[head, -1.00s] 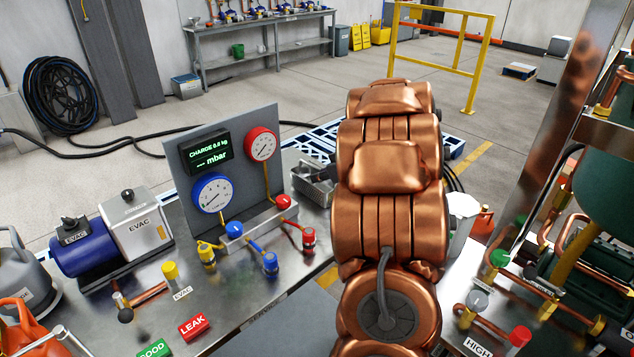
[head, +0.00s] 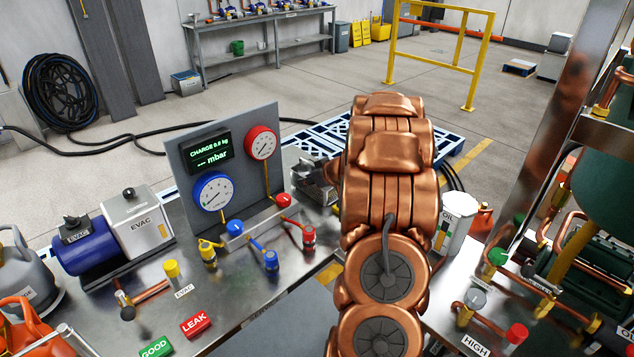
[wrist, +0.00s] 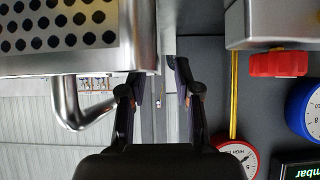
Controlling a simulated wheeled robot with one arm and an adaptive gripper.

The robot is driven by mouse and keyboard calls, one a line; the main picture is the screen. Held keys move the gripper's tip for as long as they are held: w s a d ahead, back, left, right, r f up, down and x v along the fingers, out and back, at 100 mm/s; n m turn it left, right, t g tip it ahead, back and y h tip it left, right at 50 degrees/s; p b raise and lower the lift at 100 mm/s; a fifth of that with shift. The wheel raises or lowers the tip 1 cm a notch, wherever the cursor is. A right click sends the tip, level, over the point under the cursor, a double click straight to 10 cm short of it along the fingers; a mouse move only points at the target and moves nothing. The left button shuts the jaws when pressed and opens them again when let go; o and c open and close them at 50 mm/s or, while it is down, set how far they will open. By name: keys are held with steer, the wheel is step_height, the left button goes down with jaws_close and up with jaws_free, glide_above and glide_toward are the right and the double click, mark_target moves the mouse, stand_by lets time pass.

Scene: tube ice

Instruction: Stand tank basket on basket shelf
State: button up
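A shiny metal basket with round holes, apparently the tank basket (wrist: 60,25), fills the upper left of the wrist view; a bent metal tube (wrist: 72,112) curves beside it. I cannot make out the basket shelf.
The gauge panel (head: 225,160) with blue and red gauges stands close to the gripper on the metal bench (head: 240,290). An evacuation pump (head: 110,235) stands left. An oil pail (head: 457,222) and copper piping (head: 560,260) are right of my arm. Open floor lies beyond.

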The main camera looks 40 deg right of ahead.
mark_target(303, 191)
steer(key=shift+p+x, duration=0.3)
steer(key=shift+x, duration=1.85)
steer(key=shift+s+d+f, duration=0.1)
steer(key=shift+f, duration=0.05)
steer(key=shift+c, duration=0.2)
jaws_close()
